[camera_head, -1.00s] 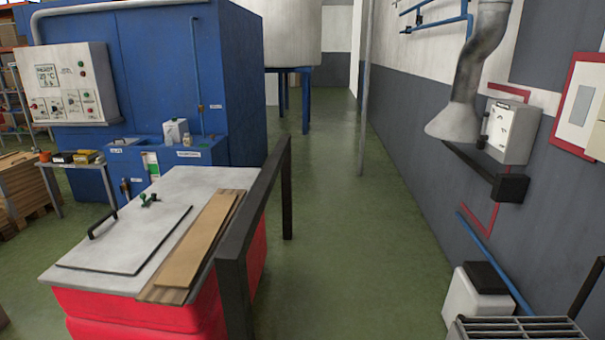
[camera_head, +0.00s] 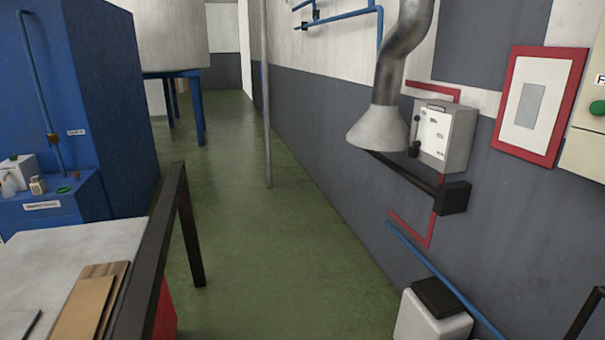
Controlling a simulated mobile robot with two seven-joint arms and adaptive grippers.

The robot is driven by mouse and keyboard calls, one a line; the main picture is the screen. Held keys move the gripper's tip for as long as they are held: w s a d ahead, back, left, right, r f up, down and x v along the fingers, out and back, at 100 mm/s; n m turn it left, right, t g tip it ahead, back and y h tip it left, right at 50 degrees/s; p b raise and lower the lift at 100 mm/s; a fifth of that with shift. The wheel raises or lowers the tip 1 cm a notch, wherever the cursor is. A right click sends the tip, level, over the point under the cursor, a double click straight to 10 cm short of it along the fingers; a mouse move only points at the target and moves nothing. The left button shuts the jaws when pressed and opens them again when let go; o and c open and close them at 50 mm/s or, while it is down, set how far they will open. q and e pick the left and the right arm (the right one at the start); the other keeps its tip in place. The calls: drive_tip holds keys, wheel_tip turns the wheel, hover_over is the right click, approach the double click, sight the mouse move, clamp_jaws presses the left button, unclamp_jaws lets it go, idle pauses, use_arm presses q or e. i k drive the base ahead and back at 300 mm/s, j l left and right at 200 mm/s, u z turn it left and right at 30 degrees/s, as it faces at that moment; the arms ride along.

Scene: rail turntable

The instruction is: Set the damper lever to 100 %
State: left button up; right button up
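A grey-white control box (camera_head: 444,135) is fixed to the right wall, with a red outline on the wall around it. A dark lever (camera_head: 415,136) with a black knob runs down its left side. The marks on its front are too small to read, so I cannot tell the lever's setting. A metal exhaust hood (camera_head: 378,129) on a bent duct hangs just left of the box. Neither of my grippers is in view.
A black beam (camera_head: 455,198) sticks out below the box. A white bin (camera_head: 431,315) with a dark lid stands by the wall. A black rail (camera_head: 172,225), a worktable (camera_head: 62,262) and a blue machine (camera_head: 110,110) are at left. Green floor (camera_head: 265,260) is clear between.

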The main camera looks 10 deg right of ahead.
sight(413, 150)
drive_tip(key=i+z, duration=0.25)
drive_tip(key=i, duration=0.55)
drive_tip(key=i+j+z, duration=0.1)
drive_tip(key=i+z, duration=0.15)
drive_tip(key=i, duration=0.5)
